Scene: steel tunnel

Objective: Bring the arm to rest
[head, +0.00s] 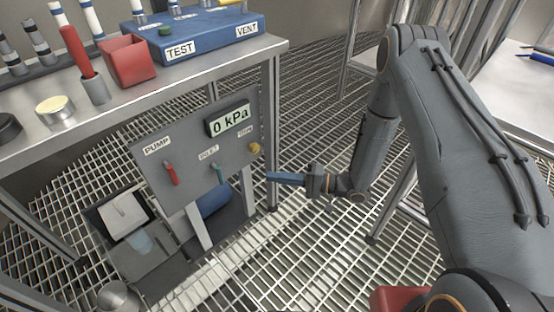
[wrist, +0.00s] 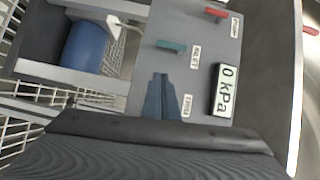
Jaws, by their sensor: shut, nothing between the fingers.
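My arm reaches down from the right in the head view, bent at the elbow. My gripper (head: 270,177) is shut and empty, with blue-grey fingers pointing left. It is beside the right edge of the grey pump panel (head: 190,130), in front of the table leg. The red lever (head: 171,173) and the yellow knob (head: 255,148) show in the head view.
A steel table (head: 190,72) stands at left above the panel, bearing a blue TEST/VENT box (head: 205,32), a red bin (head: 127,60) and several cylinders. A blue cylinder (head: 214,200) lies below the panel. Another table (head: 500,75) is at right. The grated floor between is open.

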